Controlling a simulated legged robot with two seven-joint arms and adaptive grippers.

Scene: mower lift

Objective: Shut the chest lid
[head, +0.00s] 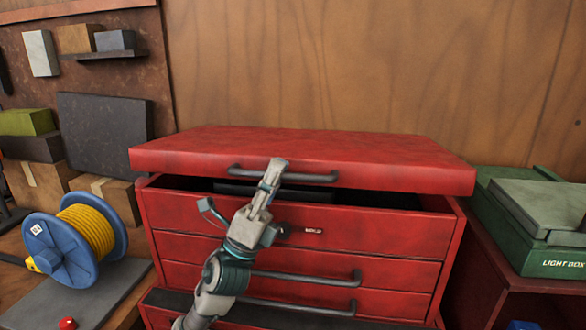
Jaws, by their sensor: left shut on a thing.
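The red chest (375,228) stands in the middle of the head view, with several drawers and dark bar handles on its front. Its red lid (300,148) is slightly raised, with a dark gap between it and the chest body. The lid has a dark bar handle (310,178) along its front edge. My left gripper (274,172) is shut on the lid handle, left of its middle. The arm comes up from below and covers part of the drawer fronts. My right gripper is not in the view.
A blue reel with yellow cord (85,235) stands at the left by cardboard boxes (110,190). A green case marked LIGHTBOX (545,262) sits close to the right of the chest. A wooden wall (370,70) stands behind; the space above the lid is clear.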

